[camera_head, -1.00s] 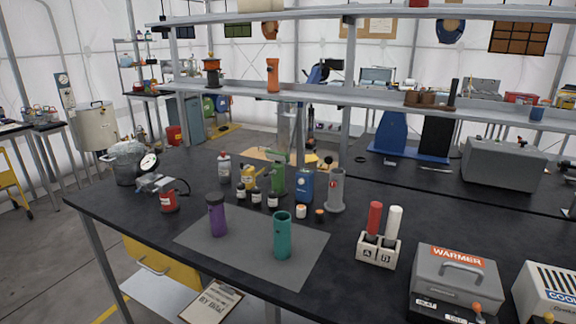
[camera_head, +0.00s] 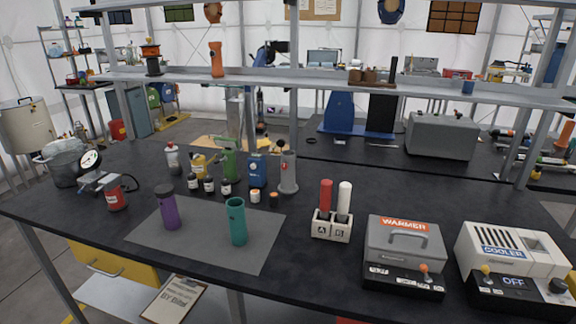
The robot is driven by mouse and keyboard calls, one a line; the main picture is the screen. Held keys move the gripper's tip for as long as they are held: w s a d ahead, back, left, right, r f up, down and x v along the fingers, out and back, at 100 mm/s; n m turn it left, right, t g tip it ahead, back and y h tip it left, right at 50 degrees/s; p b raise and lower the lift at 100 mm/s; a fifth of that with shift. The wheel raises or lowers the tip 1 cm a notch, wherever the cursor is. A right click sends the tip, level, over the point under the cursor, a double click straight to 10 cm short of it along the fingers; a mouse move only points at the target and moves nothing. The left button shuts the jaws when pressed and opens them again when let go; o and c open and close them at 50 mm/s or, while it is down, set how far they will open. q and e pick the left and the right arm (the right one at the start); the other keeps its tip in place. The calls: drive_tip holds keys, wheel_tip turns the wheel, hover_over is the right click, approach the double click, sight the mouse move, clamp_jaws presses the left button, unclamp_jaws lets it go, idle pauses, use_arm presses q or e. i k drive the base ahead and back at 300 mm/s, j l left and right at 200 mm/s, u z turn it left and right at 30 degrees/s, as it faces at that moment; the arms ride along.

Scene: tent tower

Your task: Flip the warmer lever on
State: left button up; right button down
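The warmer (camera_head: 404,244) is a grey box with a handle on its lid and an orange WARMER label, at the front right of the dark table. Its lever (camera_head: 424,270) has an orange knob and sits on the black front panel, right of the middle. Small white labels show on that panel, too small to read surely. Whether the lever is on or off I cannot tell. Neither of my grippers is in view.
A white cooler (camera_head: 512,250) with a yellow-knobbed lever and an OFF display stands right of the warmer. A white rack (camera_head: 331,231) with a red and a white tube stands left of it. A purple cup (camera_head: 168,208) and a teal cup (camera_head: 236,222) stand on a grey mat (camera_head: 200,258).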

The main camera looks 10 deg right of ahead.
sight(424, 268)
drive_tip(key=z, duration=1.35)
drive_tip(key=k+l, duration=0.1)
drive_tip(key=l, duration=0.3)
